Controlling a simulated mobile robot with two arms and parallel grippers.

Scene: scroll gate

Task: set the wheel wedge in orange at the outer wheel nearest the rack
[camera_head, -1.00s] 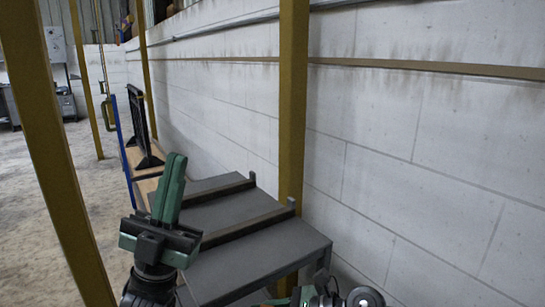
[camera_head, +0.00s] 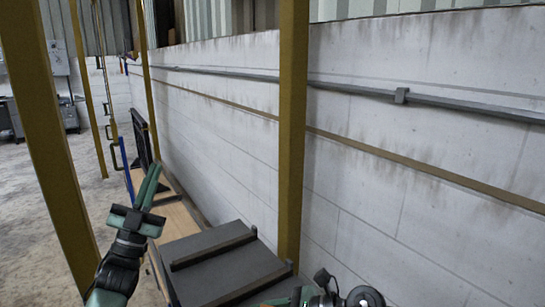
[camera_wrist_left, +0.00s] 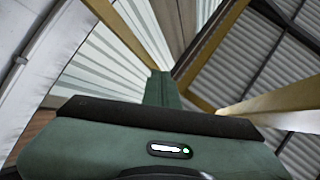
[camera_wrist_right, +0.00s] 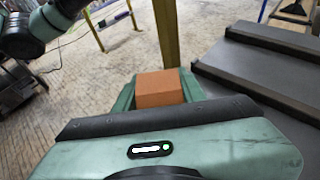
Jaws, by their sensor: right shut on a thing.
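The orange wedge (camera_wrist_right: 160,88) shows as a block between the fingers of my right gripper (camera_wrist_right: 160,98) in the right wrist view. That gripper is shut on it, and the wedge is clear of the floor. In the head view only part of my right arm shows at the bottom edge, and I cannot see the wedge there. My left gripper (camera_head: 150,184) is raised and empty at the left of the head view, its fingers together. The left wrist view shows the fingers (camera_wrist_left: 162,88) pointing up toward the wall and roof. I cannot make out any wheel.
A dark grey platform (camera_head: 205,250) with raised bars stands by the white block wall (camera_head: 400,190). It also shows in the right wrist view (camera_wrist_right: 255,75). Yellow posts (camera_head: 292,130) (camera_head: 50,150) rise close by. A black frame (camera_head: 142,125) stands beyond. Concrete floor at left is open.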

